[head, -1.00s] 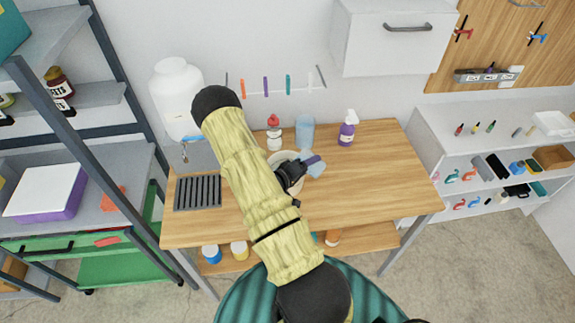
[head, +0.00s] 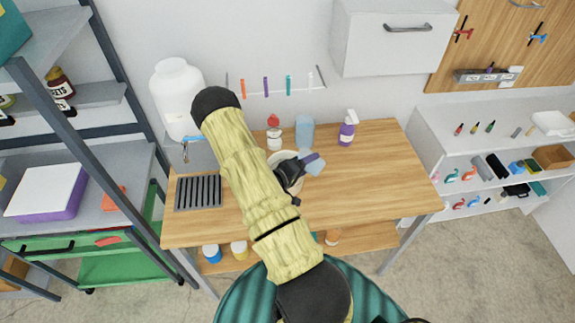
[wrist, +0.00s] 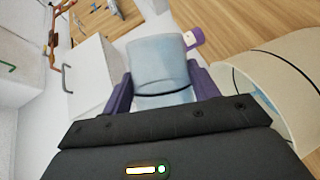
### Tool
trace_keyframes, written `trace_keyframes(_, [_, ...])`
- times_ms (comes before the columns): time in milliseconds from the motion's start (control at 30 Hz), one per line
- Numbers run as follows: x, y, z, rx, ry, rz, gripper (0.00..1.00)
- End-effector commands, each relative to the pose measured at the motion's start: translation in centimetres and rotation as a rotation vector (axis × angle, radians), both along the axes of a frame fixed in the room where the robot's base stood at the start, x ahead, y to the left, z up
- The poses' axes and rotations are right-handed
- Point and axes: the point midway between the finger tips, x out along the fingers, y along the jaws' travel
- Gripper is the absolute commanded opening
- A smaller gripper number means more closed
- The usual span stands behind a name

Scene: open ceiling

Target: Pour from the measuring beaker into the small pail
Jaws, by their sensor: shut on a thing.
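My gripper (wrist: 160,88) is shut on the measuring beaker (wrist: 157,62), a translucent pale blue vessel between its two purple fingers. The beaker also shows in the head view (head: 315,165), held just right of the pail and tilted. The small pail (wrist: 268,92) is cream coloured and stands on the wooden bench, close beside the gripper at the right of the wrist view. In the head view only part of its rim (head: 285,156) shows behind my arm and gripper (head: 305,162).
A blue cup (head: 305,131), a red-capped bottle (head: 274,133) and a purple spray bottle (head: 347,128) stand along the back of the bench. A dark drain grate (head: 198,192) lies at the left, below a large white jug (head: 176,95). The bench's right side (head: 385,180) is clear.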

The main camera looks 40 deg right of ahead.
Motion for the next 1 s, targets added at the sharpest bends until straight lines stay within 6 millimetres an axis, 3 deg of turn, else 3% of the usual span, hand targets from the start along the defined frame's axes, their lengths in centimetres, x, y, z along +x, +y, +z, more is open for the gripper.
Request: trace_keyframes(1000, [1.3,0.5,-0.5,-0.040,0.103,0.001,0.29])
